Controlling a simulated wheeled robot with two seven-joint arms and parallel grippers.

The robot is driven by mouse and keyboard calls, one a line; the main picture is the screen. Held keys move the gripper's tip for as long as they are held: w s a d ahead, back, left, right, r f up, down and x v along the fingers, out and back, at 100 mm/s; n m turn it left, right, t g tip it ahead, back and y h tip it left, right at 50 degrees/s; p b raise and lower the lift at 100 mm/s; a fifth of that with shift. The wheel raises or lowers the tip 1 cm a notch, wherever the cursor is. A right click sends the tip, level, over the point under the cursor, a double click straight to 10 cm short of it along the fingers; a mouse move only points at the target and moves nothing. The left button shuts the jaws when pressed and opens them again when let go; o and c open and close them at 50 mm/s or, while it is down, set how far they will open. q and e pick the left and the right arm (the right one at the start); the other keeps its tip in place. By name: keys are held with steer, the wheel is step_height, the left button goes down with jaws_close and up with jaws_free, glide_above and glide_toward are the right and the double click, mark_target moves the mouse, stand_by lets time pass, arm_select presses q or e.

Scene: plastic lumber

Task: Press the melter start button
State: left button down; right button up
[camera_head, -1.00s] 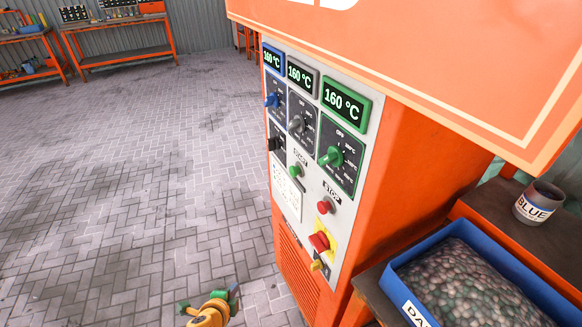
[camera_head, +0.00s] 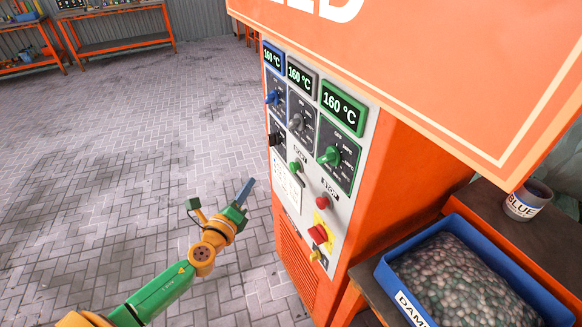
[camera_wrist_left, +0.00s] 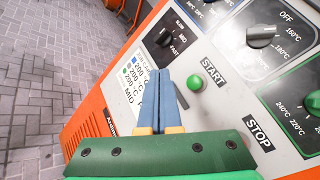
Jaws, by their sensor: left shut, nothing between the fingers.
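The green start button (camera_head: 295,167) sits on the white control panel (camera_head: 311,181) of the orange machine, under a START label. In the left wrist view, the green start button (camera_wrist_left: 196,82) lies just right of the fingers. My left gripper (camera_head: 246,188) is in front of the panel, left of and lower than the button in the head view. Its blue fingers (camera_wrist_left: 157,78) are shut together and empty, apart from the button in the picture. Whether they touch the panel is not clear. My right gripper is not in view.
A red stop button (camera_head: 323,202) and a red knob on yellow (camera_head: 319,234) are below. Green, grey and blue dials sit under displays reading 160 °C. A blue crate (camera_head: 483,229) of pellets stands at right. An orange hood overhangs the panel. The floor at left is clear.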

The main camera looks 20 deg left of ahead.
mark_target(295, 167)
arm_select(q)
steer(key=shift+w, duration=0.1)
steer(key=w+d, duration=0.5)
steer(key=w, duration=0.1)
steer(key=shift+w+d+p, duration=0.25)
steer(key=shift+w+p, duration=0.1)
steer(key=shift+w, duration=0.05)
steer(key=shift+w, duration=0.1)
stand_by(1.8)
steer(key=shift+w+d, duration=0.25)
steer(key=shift+w+d, duration=0.3)
steer(key=shift+w, duration=0.1)
stand_by(0.9)
stand_by(0.4)
steer(key=shift+s+a, duration=0.5)
steer(key=shift+s, duration=0.2)
